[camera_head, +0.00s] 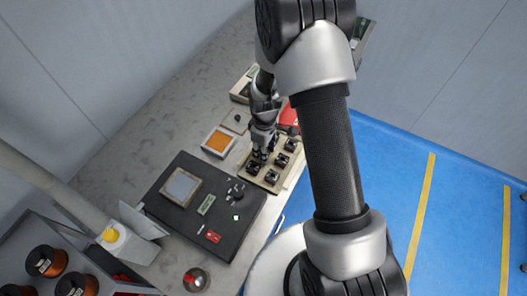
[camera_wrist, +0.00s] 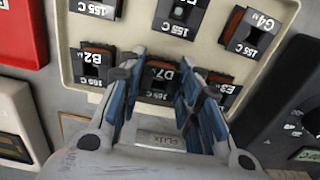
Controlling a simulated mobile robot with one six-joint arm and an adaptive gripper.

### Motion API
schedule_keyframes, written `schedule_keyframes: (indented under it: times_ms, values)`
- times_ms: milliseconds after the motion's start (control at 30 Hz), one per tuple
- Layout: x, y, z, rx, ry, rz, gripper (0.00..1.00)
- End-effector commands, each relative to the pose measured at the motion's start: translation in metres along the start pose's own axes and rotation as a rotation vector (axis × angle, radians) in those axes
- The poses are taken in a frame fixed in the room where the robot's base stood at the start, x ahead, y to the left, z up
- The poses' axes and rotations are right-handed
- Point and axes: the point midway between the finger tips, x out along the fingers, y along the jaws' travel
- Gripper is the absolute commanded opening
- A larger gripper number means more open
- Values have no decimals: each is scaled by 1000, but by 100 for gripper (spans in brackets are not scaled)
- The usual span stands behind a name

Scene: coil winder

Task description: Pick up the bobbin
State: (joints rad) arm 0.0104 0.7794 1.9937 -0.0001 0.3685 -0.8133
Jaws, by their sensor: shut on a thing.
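The task's bobbin appears to be the small black bobbin marked D7 (camera_wrist: 158,74), with a brown winding edge, in the near row of a beige tray (camera_wrist: 210,52). My gripper (camera_wrist: 160,84) is shut on it, one finger on each side. Its lower part is hidden by the fingers. I cannot tell whether it is lifted off the tray. Neighbouring bobbins, one marked B2 (camera_wrist: 93,62), sit close on both sides. In the head view, my gripper (camera_head: 261,153) points down over the tray (camera_head: 270,186), and the held bobbin is not clearly visible.
A dark control panel (camera_head: 222,226) lies left of the tray, with an orange-topped square box (camera_head: 218,142) behind it. A red object (camera_head: 289,118) stands behind the tray. Copper spools (camera_head: 46,262) are at lower left. Bare bench (camera_head: 150,140) shows at the back left.

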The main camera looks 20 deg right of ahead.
Motion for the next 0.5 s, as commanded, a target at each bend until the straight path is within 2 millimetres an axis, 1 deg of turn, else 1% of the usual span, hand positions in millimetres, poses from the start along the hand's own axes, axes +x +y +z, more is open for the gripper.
schedule_keyframes:
  times_ms: [33, 133, 367, 500]
  values:
    - [0, 0, 0, 0, 0, 0, 14]
    - [0, 0, 0, 0, 0, 0, 8]
    - [-1, 0, 0, 0, 0, 0, 8]
    - [-8, 0, 0, 0, 1, 1, 8]
